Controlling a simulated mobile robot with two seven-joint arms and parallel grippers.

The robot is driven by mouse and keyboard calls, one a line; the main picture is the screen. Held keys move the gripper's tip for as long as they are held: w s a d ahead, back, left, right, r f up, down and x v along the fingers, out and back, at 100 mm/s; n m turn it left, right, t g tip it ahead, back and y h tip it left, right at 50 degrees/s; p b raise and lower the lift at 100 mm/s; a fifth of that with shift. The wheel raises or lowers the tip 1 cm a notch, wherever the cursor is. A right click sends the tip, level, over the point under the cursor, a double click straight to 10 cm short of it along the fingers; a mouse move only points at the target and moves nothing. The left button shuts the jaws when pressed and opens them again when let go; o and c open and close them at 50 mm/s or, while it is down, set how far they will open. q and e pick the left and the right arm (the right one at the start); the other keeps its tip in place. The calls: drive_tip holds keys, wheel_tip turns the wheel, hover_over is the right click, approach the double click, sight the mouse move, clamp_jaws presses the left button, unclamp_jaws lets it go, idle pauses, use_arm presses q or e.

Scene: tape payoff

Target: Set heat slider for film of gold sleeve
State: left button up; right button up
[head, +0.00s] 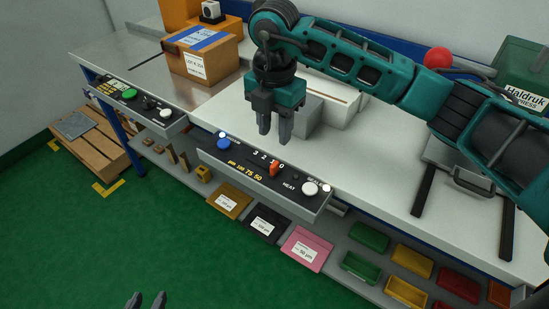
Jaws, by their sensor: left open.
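The heat panel (240,172) on the bench's front edge has an orange slider knob (274,169), near the right end of a scale marked 3 2 1 0, roughly by 1 or 0; the exact mark is unclear. Yellow numbers ending in 75 and 50 run below. A gold sleeve (240,198), a black sleeve (272,217) and a pink sleeve (310,238) lie on the shelf below; the gold one's label is too small to read. My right gripper (275,139) is open and empty, pointing down above the bench behind the slider. My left gripper (147,300) is open at the bottom edge.
The panel also has a blue button (223,144) and a white knob (310,188). Another panel (135,100) with a green button is at the left. A cardboard box (203,65) stands on the bench. Coloured bins (411,261) fill the lower right shelf. Green floor is clear at lower left.

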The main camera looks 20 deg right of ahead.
sight(275, 164)
wheel_tip(275, 164, down, 9)
drive_tip(key=shift+f, duration=0.2)
drive_tip(key=shift+c, duration=0.3)
clamp_jaws()
idle(1.2)
